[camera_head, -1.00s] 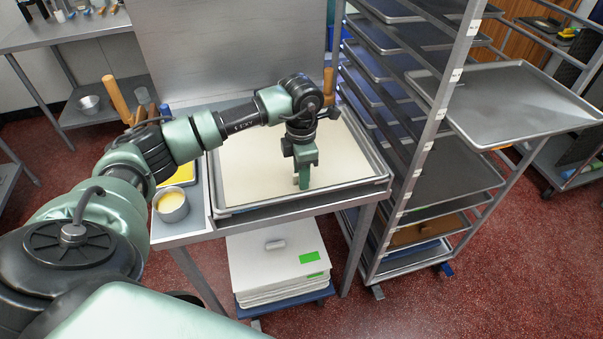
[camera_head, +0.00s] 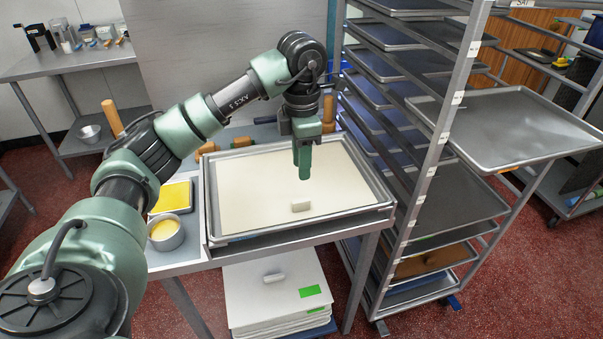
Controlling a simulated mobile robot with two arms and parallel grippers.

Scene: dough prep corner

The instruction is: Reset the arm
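My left gripper (camera_head: 303,172) hangs fingers down above the tray (camera_head: 213,228), apart from everything and empty. Its fingers are seen nearly edge on and look a little apart. My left arm (camera_head: 180,130) reaches in from the left, bent high at the wrist. My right gripper is not in view.
A tall tray rack (camera_head: 440,150) stands close on the right, with one tray (camera_head: 515,125) sticking out. A bowl of yellow stuff (camera_head: 165,234) and a yellow pad (camera_head: 172,197) lie left of the tray. White lidded boxes (camera_head: 270,300) are stacked below. A rolling pin (camera_head: 112,117) stands at left.

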